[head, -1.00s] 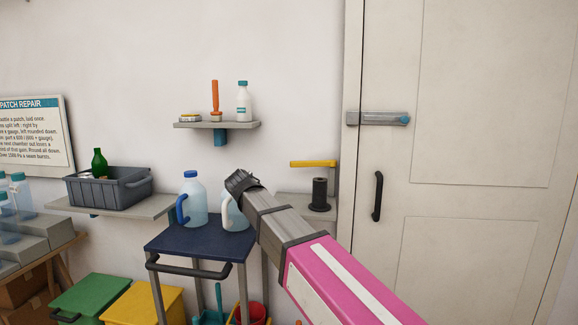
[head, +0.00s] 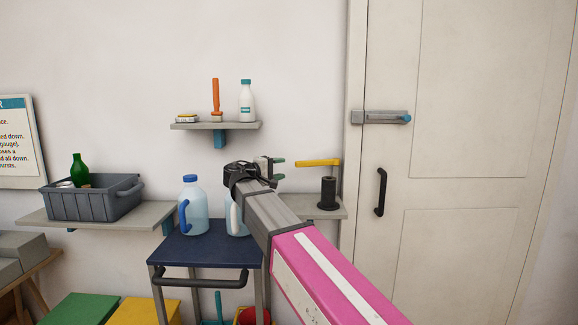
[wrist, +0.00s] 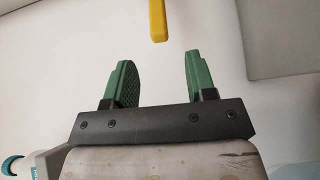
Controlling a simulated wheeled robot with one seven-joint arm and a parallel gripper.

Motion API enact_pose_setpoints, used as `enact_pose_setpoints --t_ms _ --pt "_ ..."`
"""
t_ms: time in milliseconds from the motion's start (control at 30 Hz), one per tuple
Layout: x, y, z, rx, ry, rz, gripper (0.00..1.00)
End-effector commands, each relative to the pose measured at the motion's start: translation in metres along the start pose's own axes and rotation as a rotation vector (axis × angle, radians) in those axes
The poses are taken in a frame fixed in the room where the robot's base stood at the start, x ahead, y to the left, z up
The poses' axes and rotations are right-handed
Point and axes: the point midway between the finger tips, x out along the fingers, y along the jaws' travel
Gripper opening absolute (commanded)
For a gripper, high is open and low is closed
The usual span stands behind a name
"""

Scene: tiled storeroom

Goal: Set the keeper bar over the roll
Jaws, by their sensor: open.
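The yellow keeper bar (head: 317,162) lies level in the head view, a small gap above the top of the black roll (head: 328,190). The roll stands upright on a grey wall shelf (head: 338,211). What holds the bar up is not clear. My gripper (head: 279,168) is open and empty, just left of the bar's left end. In the wrist view my green fingers (wrist: 158,62) are spread apart, and the end of the bar (wrist: 157,18) shows beyond their tips, lined up with the gap between them. The roll is out of the wrist view.
A navy-topped cart (head: 205,248) with two jugs, one a blue-capped jug (head: 194,207), stands below my arm. A small shelf (head: 215,126) with a white bottle is above. A latched door (head: 460,150) is at the right. Wall space around the bar is clear.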

Motion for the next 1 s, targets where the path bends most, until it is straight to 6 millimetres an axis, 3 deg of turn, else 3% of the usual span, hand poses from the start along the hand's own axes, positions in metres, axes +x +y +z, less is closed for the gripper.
enact_pose_setpoints --t_ms 167,700,1000 --pt "0.014 0.002 0.002 -0.001 -0.011 0.009 0.51" --pt "0.098 0.002 0.002 -0.001 -0.010 0.007 0.51" --pt "0.109 0.002 0.002 -0.001 -0.007 0.007 0.51"
